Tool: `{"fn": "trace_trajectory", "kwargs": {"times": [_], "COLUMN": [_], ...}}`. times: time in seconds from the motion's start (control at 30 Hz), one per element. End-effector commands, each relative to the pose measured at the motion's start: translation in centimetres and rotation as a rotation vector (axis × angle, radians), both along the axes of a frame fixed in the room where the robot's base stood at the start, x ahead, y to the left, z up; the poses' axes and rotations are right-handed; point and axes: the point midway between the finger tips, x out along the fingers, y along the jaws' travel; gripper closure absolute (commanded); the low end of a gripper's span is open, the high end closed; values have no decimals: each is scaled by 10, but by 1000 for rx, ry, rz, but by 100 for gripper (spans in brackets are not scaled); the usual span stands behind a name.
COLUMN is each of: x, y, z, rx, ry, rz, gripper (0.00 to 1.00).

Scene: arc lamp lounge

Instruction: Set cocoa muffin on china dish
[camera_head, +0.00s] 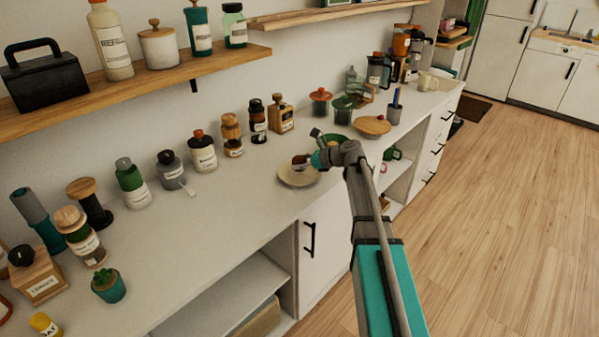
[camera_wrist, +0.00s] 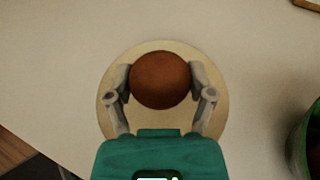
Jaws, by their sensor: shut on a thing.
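The cocoa muffin (camera_wrist: 160,80) is a round brown thing between my two fingers in the wrist view. My gripper (camera_wrist: 161,84) is shut on it. The china dish (camera_wrist: 115,78) is a pale round plate on the counter, directly behind the muffin in that view. In the head view the dish (camera_head: 290,179) lies near the counter's front edge, and the muffin (camera_head: 300,161) shows small and dark over it, beside my gripper (camera_head: 308,162). I cannot tell whether the muffin touches the dish.
A green bowl (camera_head: 333,140) stands just behind my gripper, and it also shows at the right of the wrist view (camera_wrist: 300,140). A wooden-topped round dish (camera_head: 372,126) sits farther right. Several jars and bottles line the wall. The counter (camera_head: 235,205) left of the dish is clear.

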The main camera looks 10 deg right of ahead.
Motion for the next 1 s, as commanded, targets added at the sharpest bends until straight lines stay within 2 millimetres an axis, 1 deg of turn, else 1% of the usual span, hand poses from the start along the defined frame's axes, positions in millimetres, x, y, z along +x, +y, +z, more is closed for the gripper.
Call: {"fn": "trace_trajectory", "kwargs": {"times": [0.03,0.23,0.33,0.7,0.87,0.9,0.97,1.0], "x": [-1,-1,-1,-1,-1,-1,-1,-1], "y": [0,0,0,0,0,0,0,0], "z": [-9,-23,-26,-25,-29,-28,-28,-28], "rx": [0,0,0,0,0,0,0,0], "ry": [0,0,0,0,0,0,0,0], "rz": [0,0,0,0,0,0,0,0], "gripper": [74,74,74,74,74,23,12,5]}}
